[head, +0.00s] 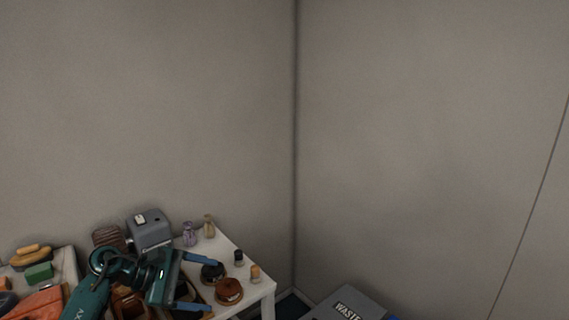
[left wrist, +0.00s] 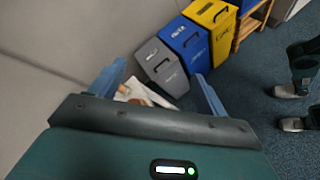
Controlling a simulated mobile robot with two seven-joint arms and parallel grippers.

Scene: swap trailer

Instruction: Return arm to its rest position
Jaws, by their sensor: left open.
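My left gripper (head: 208,283) comes in from the lower left in the head view, over the white table (head: 262,291). Its two blue fingers are spread apart with nothing between them. In the left wrist view the open fingers of my left gripper (left wrist: 160,88) frame part of the floor area and bins. My right gripper is not seen in the head view; grey and dark parts at the right edge of the left wrist view cannot be told for certain.
A grey waste bin (head: 345,304) is at the bottom. Blue (left wrist: 186,42) and yellow (left wrist: 214,30) bins stand along the wall.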

